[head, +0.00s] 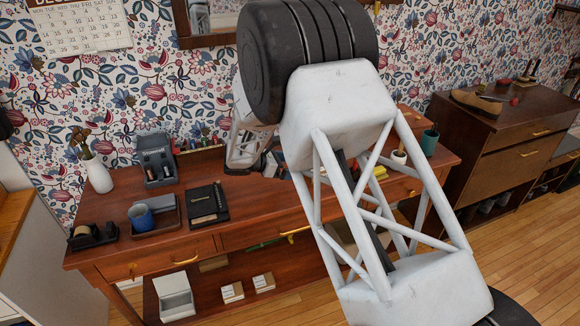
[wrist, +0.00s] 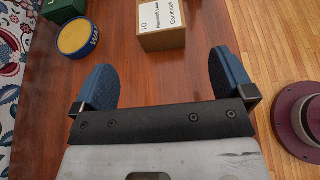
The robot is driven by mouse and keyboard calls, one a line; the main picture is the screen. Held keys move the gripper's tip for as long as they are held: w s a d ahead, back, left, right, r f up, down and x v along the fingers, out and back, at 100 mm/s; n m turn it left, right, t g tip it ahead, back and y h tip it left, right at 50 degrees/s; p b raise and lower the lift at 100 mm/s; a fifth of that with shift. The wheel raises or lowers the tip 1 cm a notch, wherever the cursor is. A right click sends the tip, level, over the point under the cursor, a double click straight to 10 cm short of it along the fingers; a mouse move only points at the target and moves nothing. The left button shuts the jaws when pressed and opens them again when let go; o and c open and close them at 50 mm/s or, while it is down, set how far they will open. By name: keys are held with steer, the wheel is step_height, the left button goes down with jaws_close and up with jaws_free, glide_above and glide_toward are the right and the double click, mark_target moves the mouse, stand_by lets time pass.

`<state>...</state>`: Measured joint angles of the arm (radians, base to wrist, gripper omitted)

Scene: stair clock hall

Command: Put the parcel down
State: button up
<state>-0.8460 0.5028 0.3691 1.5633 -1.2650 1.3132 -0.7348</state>
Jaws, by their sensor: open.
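The parcel (wrist: 162,38) is a brown cardboard box with a white address label, at the top middle of the wrist view. It appears to rest on the reddish-brown wooden tabletop (wrist: 140,75), near its right edge. My gripper (wrist: 160,78) is open, its two blue fingertips apart with bare wood showing between them. The parcel lies beyond the fingertips, and I see no contact. The far end of the parcel is cut off by the frame. In the head view my own arm covers much of the desk (head: 290,215), and I cannot make out the parcel there.
In the wrist view a round yellow and blue tin (wrist: 78,38) and a green box (wrist: 62,8) lie left of the parcel. A purple round object (wrist: 300,115) is at right.

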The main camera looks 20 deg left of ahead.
steer(key=shift+d, duration=0.1)
stand_by(0.7)
steer(key=s+d+r+m+g, duration=0.15)
steer(key=d+r+m, duration=0.25)
steer(key=d+r, duration=0.45)
steer(key=d+r+m+g, duration=0.3)
steer(key=d+r, duration=0.2)
steer(key=d, duration=0.7)
steer(key=s+d+r+m+g+y, duration=0.1)
steer(key=s+d+r+m, duration=0.3)
steer(key=d, duration=0.5)
steer(key=s+d+r+m+g+y, duration=0.2)
steer(key=s+d+r, duration=0.25)
steer(key=d, duration=0.35)
steer(key=s+d+r+m+y, duration=0.35)
steer(key=s+d+m, duration=0.35)
steer(key=s+d, duration=0.7)
steer(key=s+d+m+y, duration=0.3)
steer(key=s+m, duration=0.4)
steer(key=s, duration=1)
steer(key=shift+s+d+f, duration=0.2)
steer(key=shift+d+f, duration=0.05)
steer(key=shift+d, duration=0.35)
